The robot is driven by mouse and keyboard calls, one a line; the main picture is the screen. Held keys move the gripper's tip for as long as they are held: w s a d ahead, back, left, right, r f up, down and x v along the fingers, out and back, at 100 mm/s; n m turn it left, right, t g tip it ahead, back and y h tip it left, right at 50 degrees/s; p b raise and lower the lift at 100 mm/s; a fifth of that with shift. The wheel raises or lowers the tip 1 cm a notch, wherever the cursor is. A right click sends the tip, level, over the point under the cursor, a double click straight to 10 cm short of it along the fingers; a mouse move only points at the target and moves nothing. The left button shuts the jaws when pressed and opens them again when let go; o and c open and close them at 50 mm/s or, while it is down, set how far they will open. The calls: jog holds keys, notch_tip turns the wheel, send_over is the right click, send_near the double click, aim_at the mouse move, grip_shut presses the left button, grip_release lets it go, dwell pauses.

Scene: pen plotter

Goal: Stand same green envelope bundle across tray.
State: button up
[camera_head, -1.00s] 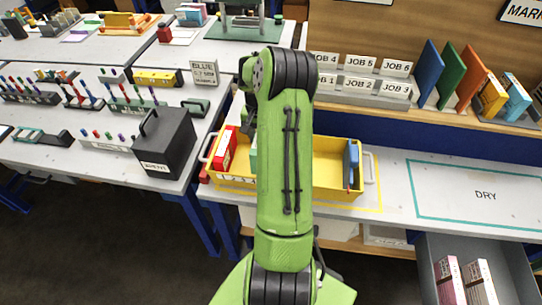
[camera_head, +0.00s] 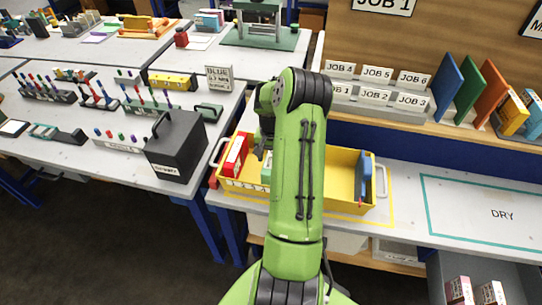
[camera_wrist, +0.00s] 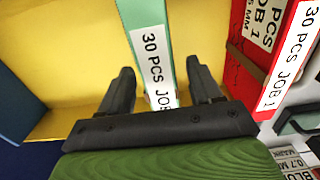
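The green envelope bundle (camera_wrist: 150,55) has a white label reading "30 PCS JOB". In the wrist view it runs between the two fingers of my gripper (camera_wrist: 160,68). The fingers are apart, with narrow gaps on both sides of the bundle. In the head view a small part of the green bundle (camera_head: 266,170) shows in the yellow tray (camera_head: 335,188), left of my arm. My arm hides the tray's middle. My gripper (camera_head: 262,150) is small and partly hidden there, above the bundle.
A red bundle (camera_head: 236,154) stands at the tray's left end and a blue one (camera_head: 364,174) at its right end. A black box (camera_head: 176,146) stands on the left table.

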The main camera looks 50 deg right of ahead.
jog(key=shift+r, duration=0.15)
notch_tip(320, 180, up, 12)
jog(key=p, duration=0.2)
jog(key=w+a+r+n+h, duration=0.1)
jog(key=w+a+r+n, duration=0.2)
jog(key=a+r, duration=0.5)
jog(key=s+a+r+n+t+h, duration=0.15)
jog(key=a+r+n, duration=0.35)
jog(key=a, duration=0.7)
jog(key=s+a+r+n+t+y, duration=0.2)
jog(key=s+a+n+t, duration=0.2)
jog(key=s+a, duration=1)
jog(key=shift+a+r+n, duration=0.2)
jog(key=shift+a+n, duration=0.2)
jog(key=shift+n, duration=0.3)
jog(key=shift+y, duration=0.25)
